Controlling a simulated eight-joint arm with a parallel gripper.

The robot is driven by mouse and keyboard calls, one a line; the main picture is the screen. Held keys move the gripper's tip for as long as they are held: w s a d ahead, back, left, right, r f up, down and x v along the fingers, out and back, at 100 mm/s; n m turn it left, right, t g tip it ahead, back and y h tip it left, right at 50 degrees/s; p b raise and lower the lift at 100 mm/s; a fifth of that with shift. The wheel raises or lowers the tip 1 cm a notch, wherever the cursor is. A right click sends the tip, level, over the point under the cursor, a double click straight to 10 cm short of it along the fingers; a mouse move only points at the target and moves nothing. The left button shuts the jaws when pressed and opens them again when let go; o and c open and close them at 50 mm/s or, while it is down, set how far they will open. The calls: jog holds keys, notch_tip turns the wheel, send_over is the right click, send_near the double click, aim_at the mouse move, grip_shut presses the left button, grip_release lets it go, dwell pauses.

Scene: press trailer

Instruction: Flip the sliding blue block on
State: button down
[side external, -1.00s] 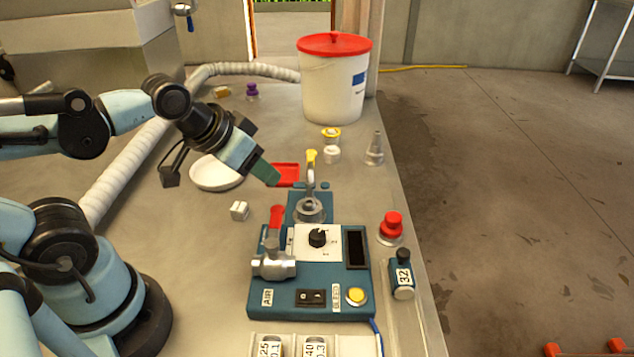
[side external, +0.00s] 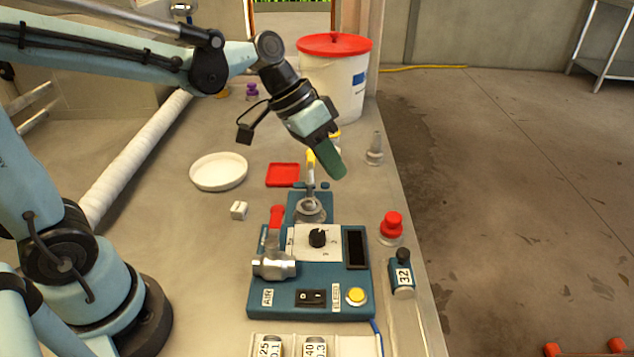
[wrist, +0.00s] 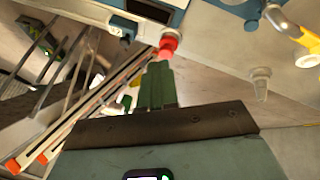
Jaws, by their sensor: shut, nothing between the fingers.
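The blue block (side external: 402,278) carries a white label reading 32 and a black knob on top. It stands at the right side of the table, right of the blue panel. In the wrist view a blue block (wrist: 122,27) shows at the top, left of the red button. My gripper (side external: 338,172) has green fingers, which are shut and empty. It is in the air above the right part of the table, beyond the block and apart from it. In the wrist view my gripper (wrist: 157,72) points towards the red button (wrist: 168,44).
The red mushroom button (side external: 392,226) stands just behind the block. The blue panel (side external: 262,306) with valve, dial and switches is to the left. A yellow-tipped lever (side external: 311,165) rises close to my fingers. A grey cone (side external: 375,150) and a white bucket (side external: 333,88) are behind.

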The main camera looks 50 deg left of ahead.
jog(key=shift+w+d+f+m+g+h, duration=0.2)
jog(key=shift+w+d+m+g+h, duration=0.25)
jog(key=shift+w+d+h, duration=0.4)
jog(key=shift+w+d+f, duration=0.1)
jog(key=shift+w+d, duration=0.05)
jog(key=shift+d, duration=0.05)
jog(key=x, duration=0.9)
jog(key=shift+w+d+f, duration=0.1)
jog(key=shift+f, duration=0.25)
jog(key=shift+s+d+f, duration=0.15)
jog(key=shift+d, duration=0.4)
jog(key=shift+s+d+f, duration=0.15)
jog(key=shift+s+d, duration=0.05)
jog(key=shift+d, duration=0.35)
jog(key=shift+s+d+f, duration=0.15)
jog(key=shift+s+d, duration=0.1)
jog(key=shift+d, duration=0.55)
jog(key=s+d, duration=1.6)
jog(key=shift+s+d, duration=0.3)
jog(key=shift+a, duration=0.1)
